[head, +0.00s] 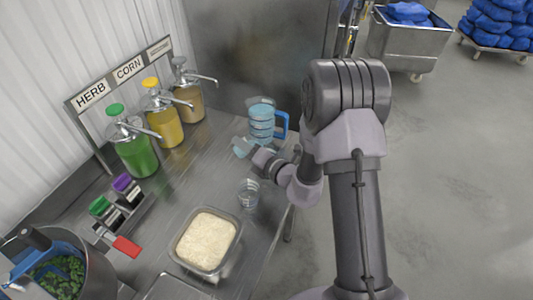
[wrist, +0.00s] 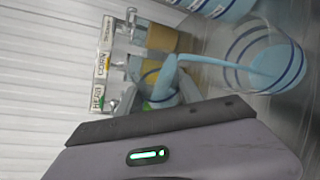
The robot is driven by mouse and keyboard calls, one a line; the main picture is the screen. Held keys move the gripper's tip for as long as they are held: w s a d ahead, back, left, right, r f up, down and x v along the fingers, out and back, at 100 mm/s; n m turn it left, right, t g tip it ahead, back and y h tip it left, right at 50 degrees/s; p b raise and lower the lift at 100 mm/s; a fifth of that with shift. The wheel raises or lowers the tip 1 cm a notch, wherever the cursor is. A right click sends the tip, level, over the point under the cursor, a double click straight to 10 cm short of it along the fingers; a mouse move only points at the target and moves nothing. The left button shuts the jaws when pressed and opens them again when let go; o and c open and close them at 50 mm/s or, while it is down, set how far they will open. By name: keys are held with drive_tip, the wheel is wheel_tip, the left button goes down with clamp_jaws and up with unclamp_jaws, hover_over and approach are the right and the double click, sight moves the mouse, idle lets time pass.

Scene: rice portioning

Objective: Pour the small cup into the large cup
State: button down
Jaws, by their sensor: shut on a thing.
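My gripper (head: 243,148) is shut at the back of the steel table, beside the large cup.
Another clear cup (head: 249,193) stands on the table in front of my gripper. A rice tray (head: 207,241) is nearer. Green (head: 134,148), yellow (head: 164,122) and tan (head: 188,98) pump bottles line the left. A pot (head: 95,272) of greens stands front left.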

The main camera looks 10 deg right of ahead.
drive_tip(key=shift+f+m+b, duration=0.2)
drive_tip(key=shift+m+b, duration=0.2)
drive_tip(key=shift+b, duration=0.1)
drive_tip(key=shift+d+r+m+t+y+b, duration=0.15)
drive_tip(key=shift+r+m+t+y+b, duration=0.2)
drive_tip(key=shift+m, duration=0.35)
idle(0.9)
drive_tip(key=shift+w+d+r+m+y, duration=0.15)
drive_tip(key=shift+d+r+m+y, duration=0.2)
drive_tip(key=shift+d+m, duration=0.35)
idle(0.6)
drive_tip(key=shift+d+f+m+t, duration=0.1)
drive_tip(key=shift+f+m+t, duration=0.25)
drive_tip(key=shift+m, duration=0.15)
idle(0.5)
drive_tip(key=shift+r, duration=0.1)
